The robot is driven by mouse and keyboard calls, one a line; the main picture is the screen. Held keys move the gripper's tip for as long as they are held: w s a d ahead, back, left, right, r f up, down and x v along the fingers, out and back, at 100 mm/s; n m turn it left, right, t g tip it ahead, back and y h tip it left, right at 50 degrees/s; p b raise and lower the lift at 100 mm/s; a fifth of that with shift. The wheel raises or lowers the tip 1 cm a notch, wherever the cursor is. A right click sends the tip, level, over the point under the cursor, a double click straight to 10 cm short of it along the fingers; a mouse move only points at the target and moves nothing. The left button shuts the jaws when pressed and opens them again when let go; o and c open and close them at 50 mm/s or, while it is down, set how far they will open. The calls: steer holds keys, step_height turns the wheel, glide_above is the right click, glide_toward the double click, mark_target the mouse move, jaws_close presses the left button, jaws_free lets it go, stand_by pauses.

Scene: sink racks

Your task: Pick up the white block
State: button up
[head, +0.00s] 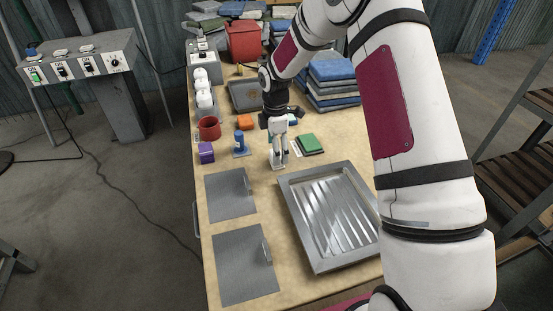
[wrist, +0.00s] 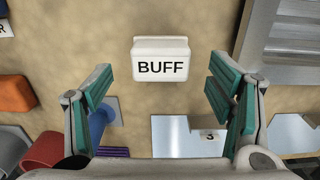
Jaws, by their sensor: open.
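The white block (wrist: 160,60), with the black word BUFF on it, lies on the tan worktop in the wrist view. It sits near the upper middle, between the lines of my two fingers and apart from both. My gripper (wrist: 160,78) is open and empty, with a teal-padded finger on each side. In the head view my gripper (head: 279,160) hangs low over the worktop, beside a green block (head: 310,143). There I cannot clearly make out the white block, which the gripper seems to hide.
A steel tray (head: 300,210) lies to the right. A blue item (head: 240,147), orange block (head: 246,121), purple block (head: 206,153) and red mug (head: 209,128) stand left of the gripper.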

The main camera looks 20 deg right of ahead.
step_height(320, 180, down, 4)
steer(key=shift+d+r, duration=0.1)
steer(key=c, duration=1.3)
steer(key=shift+r, duration=0.1)
